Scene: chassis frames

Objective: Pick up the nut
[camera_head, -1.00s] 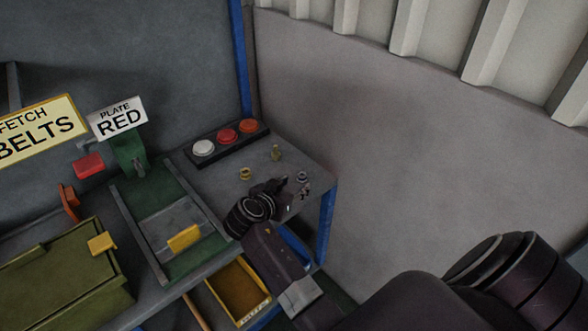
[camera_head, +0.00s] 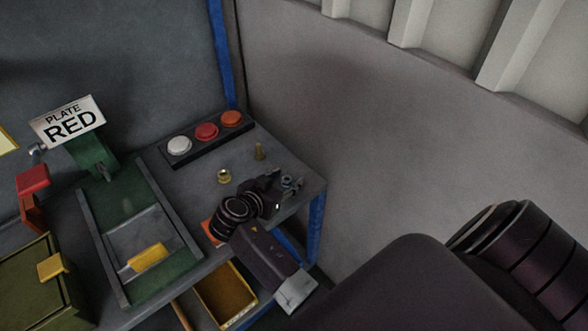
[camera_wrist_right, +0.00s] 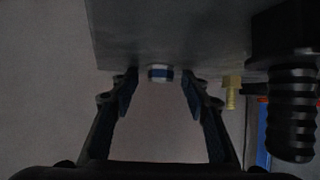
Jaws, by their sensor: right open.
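A small silvery, ring-like piece, apparently a nut (camera_head: 289,182), is on the grey worktop near its right corner, at my right gripper's (camera_head: 280,185) fingertips. In the right wrist view a small silver and blue piece (camera_wrist_right: 159,73) shows between and just beyond the two open fingers (camera_wrist_right: 160,78); it seems to be the same piece. The fingers stand apart from it on both sides. A brass nut-like piece (camera_head: 224,176) lies to the left of the gripper. My left gripper is out of view.
A button box (camera_head: 207,137) with white, red and orange buttons sits at the back. A green fixture (camera_head: 122,207) with a yellow block is at left. A yellow bin (camera_head: 225,295) is below the worktop.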

